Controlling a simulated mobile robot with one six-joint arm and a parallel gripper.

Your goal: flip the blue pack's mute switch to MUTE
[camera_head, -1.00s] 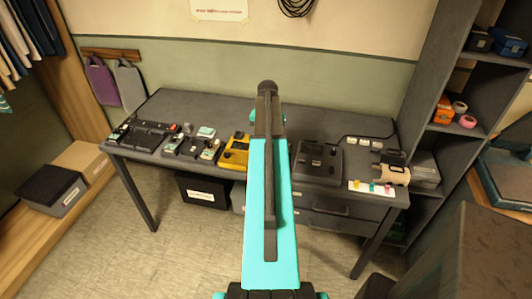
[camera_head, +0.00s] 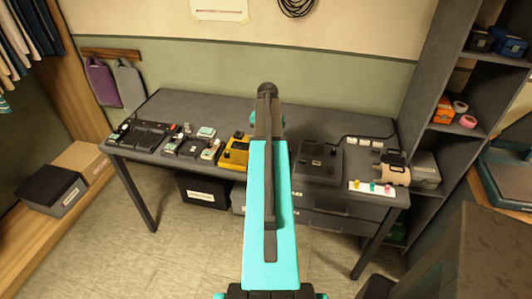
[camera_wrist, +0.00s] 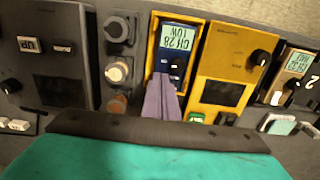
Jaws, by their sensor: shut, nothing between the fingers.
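The blue pack (camera_wrist: 189,66) sits in a yellow-rimmed slot in the wrist view, with a pale screen (camera_wrist: 178,37) reading CH 28 LOW upside down. Small controls sit on its face below the screen, beside my fingertips. I cannot tell which is the mute switch or its position; my fingers cover part of that area. My gripper (camera_wrist: 161,82) is shut and empty, its grey-purple fingers pointing at the pack's lower face. I cannot tell whether they touch it. In the head view my arm hides the pack and the fingertips.
A yellow unit with a dark window (camera_wrist: 215,92) is right of the pack. Another pack with a pale screen (camera_wrist: 298,62) is farther right. In the head view, the dark table (camera_head: 183,106) has free room along its back.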

